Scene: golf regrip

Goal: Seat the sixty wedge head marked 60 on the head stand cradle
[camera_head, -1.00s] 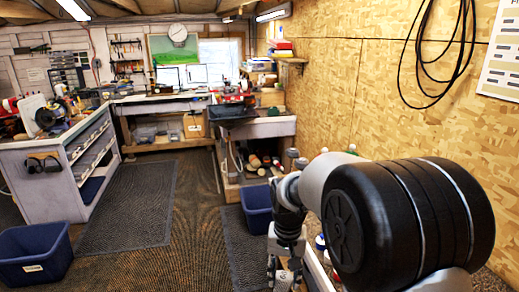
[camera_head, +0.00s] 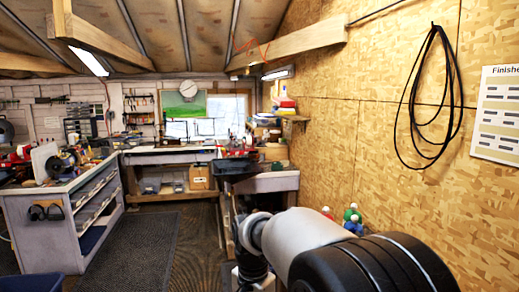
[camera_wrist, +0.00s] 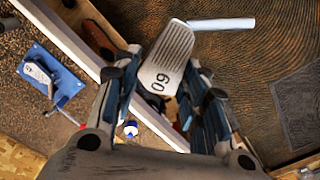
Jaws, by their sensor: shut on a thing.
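The wedge head (camera_wrist: 167,58) is in the wrist view, its grooved grey face and the number 60 showing, upside down. My gripper (camera_wrist: 160,88) is shut on it, with a finger on each side of the lower part of the head. A pale straight tube (camera_wrist: 222,24) extends right from near its upper end; I cannot tell if it is the hosel. A blue base with a grey metal fitting and a red handle (camera_wrist: 42,76) lies left of the gripper, apart from the head. I cannot tell if it is the head stand cradle. The head view does not show the gripper.
A long pale edge (camera_wrist: 75,45) runs diagonally beside the gripper, with dark floor (camera_wrist: 245,75) to its right. In the head view, bottles (camera_head: 351,217) stand by the right wall. A workbench (camera_head: 70,215) stands left, with open floor (camera_head: 200,235) between.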

